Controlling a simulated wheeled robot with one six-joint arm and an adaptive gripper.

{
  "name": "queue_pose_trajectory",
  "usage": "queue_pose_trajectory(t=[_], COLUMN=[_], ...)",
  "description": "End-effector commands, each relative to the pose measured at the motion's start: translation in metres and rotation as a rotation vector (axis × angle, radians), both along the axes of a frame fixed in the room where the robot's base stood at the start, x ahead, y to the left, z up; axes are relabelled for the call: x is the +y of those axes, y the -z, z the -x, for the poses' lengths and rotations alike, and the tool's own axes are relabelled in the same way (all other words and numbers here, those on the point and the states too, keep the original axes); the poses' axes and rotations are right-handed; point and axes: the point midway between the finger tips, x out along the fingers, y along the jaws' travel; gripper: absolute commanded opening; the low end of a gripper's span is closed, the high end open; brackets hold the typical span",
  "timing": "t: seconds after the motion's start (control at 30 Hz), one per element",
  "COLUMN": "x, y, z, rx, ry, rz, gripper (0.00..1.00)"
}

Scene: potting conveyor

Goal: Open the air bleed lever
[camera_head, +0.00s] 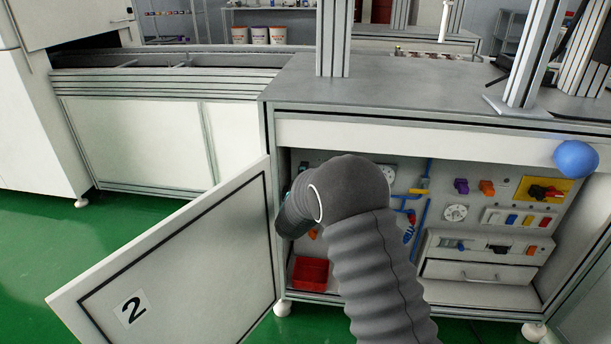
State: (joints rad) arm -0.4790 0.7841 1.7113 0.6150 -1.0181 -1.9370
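Inside the open cabinet is a grey panel (436,166) with several coloured handles and valves. A yellow handle (419,191) sits on the blue piping (427,220). A purple knob (461,185) and an orange knob (486,187) are to its right. A yellow plate (529,187) with a red and black part is farther right. I cannot tell which of these is the air bleed lever, or whether my arm hides it. My grey-sleeved arm bends in front of the panel's left part. Its dark end points left, near the door hinge side; the gripper's fingers are hidden.
The cabinet door marked 2 (185,262) stands open at left. A red bin (310,273) and a drawer unit (479,271) are on the cabinet floor. A blue ball (576,159) is at the upper right edge. Green floor (35,265) is clear at left.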

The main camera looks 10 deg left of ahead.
Motion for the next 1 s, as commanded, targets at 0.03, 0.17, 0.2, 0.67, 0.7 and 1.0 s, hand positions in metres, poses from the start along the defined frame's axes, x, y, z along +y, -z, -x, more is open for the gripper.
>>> queue_pose_trajectory(t=[0.03,0.17,0.2,0.67,0.7,1.0], x=[0.001,0.002,0.002,0.000,0.000,0.001], y=[-0.002,-0.001,-0.001,-0.001,-0.001,-0.001], z=[0.000,0.000,0.000,0.000,0.000,0.017], rx=[-0.003,-0.003,-0.003,-0.002,-0.002,-0.001], ry=[-0.002,-0.003,-0.003,0.000,0.000,-0.001], rz=[0.003,0.005,0.005,0.004,0.004,0.005], gripper=[0.24,0.24,0.24,0.84,0.84,0.84])
